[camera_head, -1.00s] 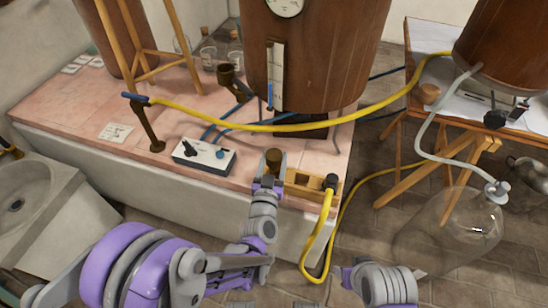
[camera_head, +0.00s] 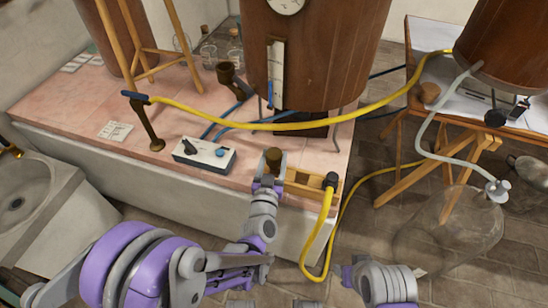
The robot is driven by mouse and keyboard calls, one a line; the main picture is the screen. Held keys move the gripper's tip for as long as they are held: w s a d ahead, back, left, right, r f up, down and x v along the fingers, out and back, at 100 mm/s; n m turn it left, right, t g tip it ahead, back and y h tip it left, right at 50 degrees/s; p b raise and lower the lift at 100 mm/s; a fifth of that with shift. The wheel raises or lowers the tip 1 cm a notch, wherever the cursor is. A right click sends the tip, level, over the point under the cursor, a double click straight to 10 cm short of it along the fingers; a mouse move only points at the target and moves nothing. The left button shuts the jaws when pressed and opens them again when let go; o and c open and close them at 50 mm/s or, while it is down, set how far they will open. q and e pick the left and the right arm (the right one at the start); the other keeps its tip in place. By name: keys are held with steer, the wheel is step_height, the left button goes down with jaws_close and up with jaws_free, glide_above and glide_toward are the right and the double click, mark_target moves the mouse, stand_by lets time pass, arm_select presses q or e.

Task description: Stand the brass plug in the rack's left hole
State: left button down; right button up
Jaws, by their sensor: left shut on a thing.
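The brass plug (camera_head: 273,159) stands upright at the left end of the wooden rack (camera_head: 303,185). My left gripper (camera_head: 268,180) is shut on the plug, with its fingers around the plug's lower part. The fingers hide the plug's bottom and the rack's left hole, so I cannot tell how deep the plug sits. A black plug on a yellow hose (camera_head: 331,181) stands at the rack's right end. My right arm shows at the bottom right, but its gripper fingers cannot be made out.
A white control box (camera_head: 205,155) lies left of the rack on the pink bench top (camera_head: 95,110). A brass stand (camera_head: 150,130) holds up the yellow hose (camera_head: 270,126). A large wooden vat (camera_head: 320,60) stands behind. A glass jar (camera_head: 455,225) is on the floor at right.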

mark_target(273, 169)
arm_select(q)
steer(key=shift+f+b, duration=1.4)
steer(key=shift+f, duration=0.25)
stand_by(1.6)
steer(key=shift+f, duration=0.7)
stand_by(2.1)
steer(key=shift+r, duration=0.1)
stand_by(0.5)
steer(key=shift+c, duration=0.5)
jaws_free()
